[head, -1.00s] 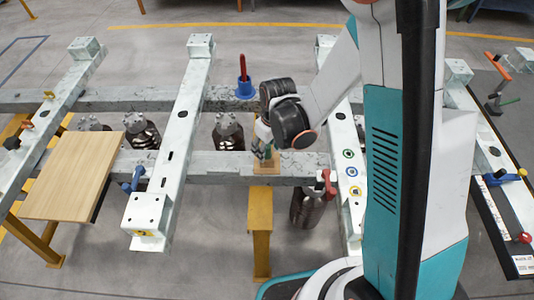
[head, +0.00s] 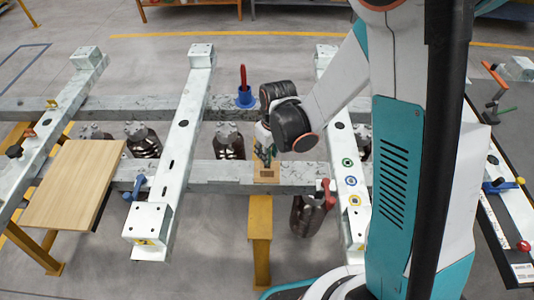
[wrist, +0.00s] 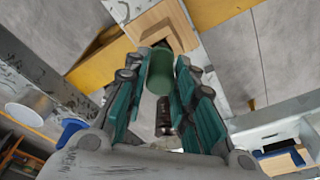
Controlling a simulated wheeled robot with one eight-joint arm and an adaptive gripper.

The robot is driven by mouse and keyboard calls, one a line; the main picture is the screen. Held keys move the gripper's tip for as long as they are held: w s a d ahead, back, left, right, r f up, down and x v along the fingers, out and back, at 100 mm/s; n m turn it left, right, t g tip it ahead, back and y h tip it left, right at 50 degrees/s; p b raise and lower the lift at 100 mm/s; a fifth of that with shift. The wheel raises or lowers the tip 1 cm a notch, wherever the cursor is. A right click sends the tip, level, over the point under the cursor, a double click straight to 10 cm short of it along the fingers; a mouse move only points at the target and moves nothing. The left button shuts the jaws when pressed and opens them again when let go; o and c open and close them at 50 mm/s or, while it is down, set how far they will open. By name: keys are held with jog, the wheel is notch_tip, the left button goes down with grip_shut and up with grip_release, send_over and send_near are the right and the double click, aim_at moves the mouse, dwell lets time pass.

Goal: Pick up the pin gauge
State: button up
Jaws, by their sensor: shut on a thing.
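The pin gauge shows in the wrist view as a green cylinder (wrist: 160,72) with a dark metal part (wrist: 163,112) below it in the picture. My gripper (wrist: 168,80) is shut on it, with a teal-lined finger on each side. In the head view my gripper (head: 265,150) is just above a small wooden block (head: 266,173) on the near cross beam, and the gauge is mostly hidden by the fingers. The block also shows in the wrist view (wrist: 150,32), with a dark recess. I cannot tell whether the gauge still touches it.
A blue holder with a red handle (head: 245,97) stands on the far beam. A red clamp (head: 325,190) is right of the block, a blue clamp (head: 136,187) left. A wooden board (head: 75,185) lies at left. Pale frame rails (head: 175,150) flank the gripper.

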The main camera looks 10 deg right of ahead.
notch_tip(320, 180, up, 18)
jog(key=p, duration=0.5)
jog(key=shift+f+p, duration=0.2)
jog(key=shift+p, duration=0.15)
notch_tip(320, 180, up, 5)
jog(key=p, duration=0.3)
jog(key=shift+p, duration=0.35)
dwell(0.8)
